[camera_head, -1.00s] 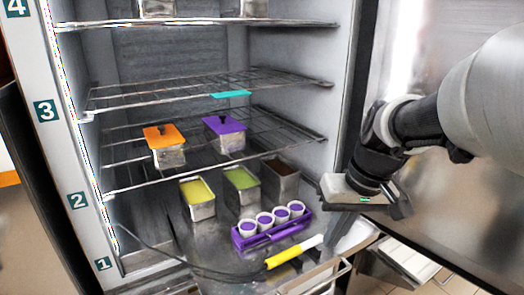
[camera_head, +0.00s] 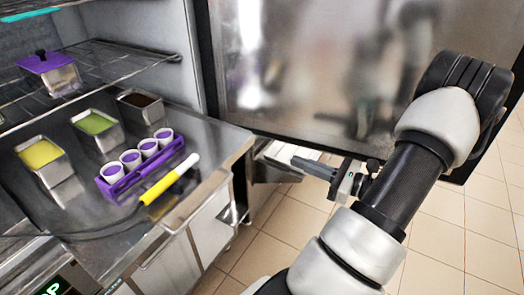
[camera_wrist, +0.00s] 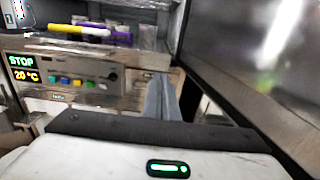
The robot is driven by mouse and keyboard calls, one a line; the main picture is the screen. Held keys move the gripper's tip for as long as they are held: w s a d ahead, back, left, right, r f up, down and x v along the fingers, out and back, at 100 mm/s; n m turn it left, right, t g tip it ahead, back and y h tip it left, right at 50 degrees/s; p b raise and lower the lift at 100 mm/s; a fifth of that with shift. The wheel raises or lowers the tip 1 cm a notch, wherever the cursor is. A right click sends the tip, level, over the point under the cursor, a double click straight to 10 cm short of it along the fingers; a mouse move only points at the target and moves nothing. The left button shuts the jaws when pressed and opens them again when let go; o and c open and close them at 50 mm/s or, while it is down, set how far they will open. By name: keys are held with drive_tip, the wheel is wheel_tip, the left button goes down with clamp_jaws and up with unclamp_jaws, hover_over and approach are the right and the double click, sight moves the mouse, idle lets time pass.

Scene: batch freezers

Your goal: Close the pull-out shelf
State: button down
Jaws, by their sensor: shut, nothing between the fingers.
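My gripper (camera_head: 312,167) is shut and empty, in front of the open door on the right, with its fingers pointing left. In the wrist view its grey finger (camera_wrist: 162,98) points toward the cabinet. It is apart from every shelf. A wire shelf (camera_head: 105,62) in the cabinet carries a purple-lidded steel pan (camera_head: 50,70). Below it a steel surface (camera_head: 210,140) reaches forward past the cabinet wall. I cannot tell for certain which of these is the pull-out shelf. Their left parts are outside the head view.
The steel surface holds yellow (camera_head: 40,153), green (camera_head: 96,123) and brown (camera_head: 138,100) pans, a purple cup rack (camera_head: 145,170) and a yellow-and-white tool (camera_head: 170,180). A control panel (camera_wrist: 75,75) faces my wrist. The open door (camera_head: 330,70) stands right; tiled floor (camera_head: 440,230) is free.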

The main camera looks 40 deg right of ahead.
sight(249, 143)
drive_tip(key=x, duration=1.4)
drive_tip(key=shift+s+b, duration=0.1)
drive_tip(key=shift+b, duration=0.25)
